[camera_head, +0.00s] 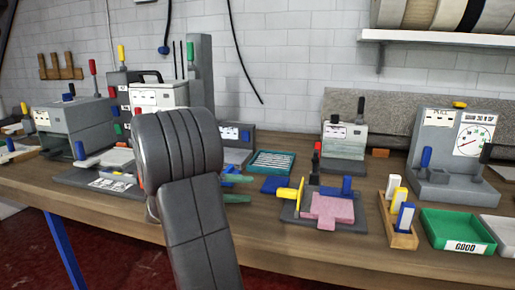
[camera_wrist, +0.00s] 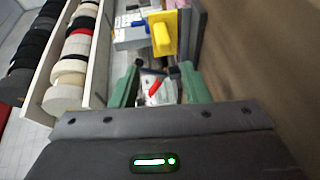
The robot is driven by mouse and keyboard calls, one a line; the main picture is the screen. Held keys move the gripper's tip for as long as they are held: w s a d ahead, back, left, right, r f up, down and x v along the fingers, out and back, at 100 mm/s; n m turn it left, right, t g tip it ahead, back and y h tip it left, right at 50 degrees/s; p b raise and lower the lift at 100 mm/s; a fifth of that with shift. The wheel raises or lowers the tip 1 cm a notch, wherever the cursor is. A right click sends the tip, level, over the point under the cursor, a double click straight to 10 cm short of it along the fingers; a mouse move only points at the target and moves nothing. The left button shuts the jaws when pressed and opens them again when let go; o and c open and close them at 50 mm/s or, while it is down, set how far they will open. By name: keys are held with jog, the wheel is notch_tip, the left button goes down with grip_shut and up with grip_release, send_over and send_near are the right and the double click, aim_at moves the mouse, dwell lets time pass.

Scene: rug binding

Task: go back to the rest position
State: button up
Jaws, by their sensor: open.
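My gripper (camera_head: 238,188) shows in the head view only as two green fingertips, poking out to the right of my grey arm, above the workbench. The arm hides the rest of it. In the wrist view my gripper (camera_wrist: 160,82) has its two green fingers spread apart with nothing held between them. A red lever (camera_wrist: 154,88) shows in the gap, beyond the fingers. A yellow part (camera_wrist: 163,35) on a grey fixture lies past the fingertips.
The wooden workbench (camera_head: 290,248) carries several grey machines. A pink piece (camera_head: 332,208) lies on a fixture with a yellow handle (camera_head: 288,194). A wooden holder (camera_head: 398,232) and a green GOOD tray (camera_head: 458,228) stand at right. A shelf (camera_head: 440,38) with rolls hangs above.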

aim_at(284, 189)
jog(key=shift+a, duration=0.5)
jog(key=d, duration=0.4)
jog(key=w+d+f+b, duration=0.1)
jog(key=d, duration=0.8)
jog(key=shift+w+d+f, duration=0.2)
jog(key=shift+d, duration=0.2)
jog(key=shift+r+y+p, duration=0.25)
jog(key=shift+y+p, duration=0.05)
jog(key=shift+y, duration=0.1)
jog(key=shift+f, duration=0.1)
